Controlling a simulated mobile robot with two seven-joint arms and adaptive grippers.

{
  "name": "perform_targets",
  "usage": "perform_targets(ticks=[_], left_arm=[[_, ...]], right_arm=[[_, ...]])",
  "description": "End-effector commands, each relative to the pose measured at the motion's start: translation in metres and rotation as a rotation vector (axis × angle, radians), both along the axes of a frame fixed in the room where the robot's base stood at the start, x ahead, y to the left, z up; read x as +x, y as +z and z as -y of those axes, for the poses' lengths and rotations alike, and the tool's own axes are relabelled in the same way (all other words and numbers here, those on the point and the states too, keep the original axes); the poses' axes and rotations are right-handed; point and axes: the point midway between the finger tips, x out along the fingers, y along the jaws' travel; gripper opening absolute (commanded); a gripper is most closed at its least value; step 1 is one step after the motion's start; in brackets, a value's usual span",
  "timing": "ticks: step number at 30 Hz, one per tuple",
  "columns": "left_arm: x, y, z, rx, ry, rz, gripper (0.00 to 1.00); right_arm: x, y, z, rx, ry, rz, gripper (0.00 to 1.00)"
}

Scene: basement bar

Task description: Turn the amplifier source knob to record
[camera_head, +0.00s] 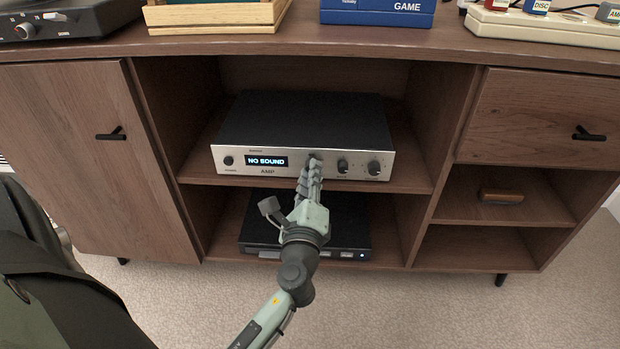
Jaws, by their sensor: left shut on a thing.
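The amplifier (303,125), black-topped with a silver front, sits on the upper open shelf of the wooden cabinet. Its display (266,161) reads "NO SOUND", with a small round control (229,160) to its left. My left gripper (314,160) reaches up to the front panel, just right of the display. It is shut on a knob there, which its fingers mostly hide, so the knob's label and pointer cannot be read. A middle knob (343,166) and a larger right knob (374,168) are free of the gripper. My right gripper is not in view.
A black device (262,236) stands on the shelf below, partly behind my left arm. Shelf walls flank the amplifier. The cabinet top (300,42) carries a turntable (60,20), a wooden crate (215,18), a blue GAME box (378,12) and a power strip (545,27).

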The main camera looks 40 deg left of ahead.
Motion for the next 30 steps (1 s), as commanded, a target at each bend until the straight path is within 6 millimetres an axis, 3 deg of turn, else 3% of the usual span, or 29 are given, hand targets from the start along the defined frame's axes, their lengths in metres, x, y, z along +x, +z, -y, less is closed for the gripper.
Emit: perform_targets(ticks=[14, 15, 19, 30], left_arm=[[0.0007, 0.0017, -0.0011, -0.009, 0.002, 0.010, 0.00], [0.0007, 0.0017, -0.0011, -0.009, 0.002, 0.010, 0.23], [0.0005, 0.0013, -0.0008, -0.009, 0.002, 0.008, 0.39], [-0.0043, -0.0005, 0.0024, -0.010, 0.000, 0.005, 0.40]], right_arm=[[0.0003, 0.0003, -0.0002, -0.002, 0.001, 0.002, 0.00], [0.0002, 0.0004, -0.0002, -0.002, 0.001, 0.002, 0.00], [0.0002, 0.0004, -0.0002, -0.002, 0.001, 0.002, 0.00], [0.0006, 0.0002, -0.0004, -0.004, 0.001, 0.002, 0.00]])
